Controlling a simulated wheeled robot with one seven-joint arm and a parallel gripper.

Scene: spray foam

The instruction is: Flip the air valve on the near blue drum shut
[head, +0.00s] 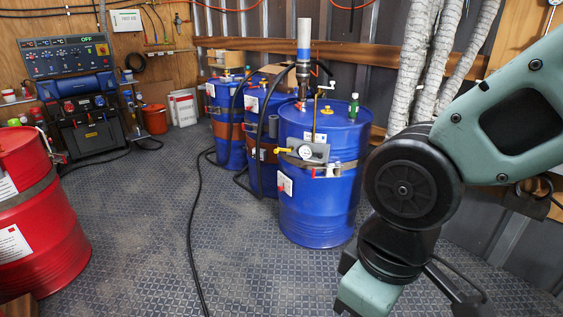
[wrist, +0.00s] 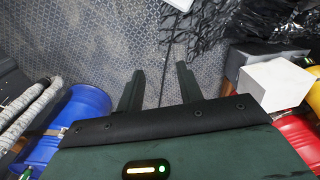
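The near blue drum (head: 318,200) stands upright right of centre in the head view. A round gauge (head: 306,152) is mounted on a grey fitting at its upper front, with a yellow handle (head: 284,150) on the left. Which small part is the air valve, and how it is set, I cannot tell for certain. My gripper (wrist: 161,76) is open and empty in the wrist view, its two dark fingers apart over the floor. In the head view my arm stands right of the near drum, wrist low, apart from the fitting; the fingertips are not clear there.
Two more blue drums (head: 226,140) stand behind, with hoses. A red drum (head: 35,220) is at the left, a control machine (head: 75,85) at the back left. A black hose (head: 190,240) crosses the open floor. Wrapped hoses (head: 412,65) hang behind my arm.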

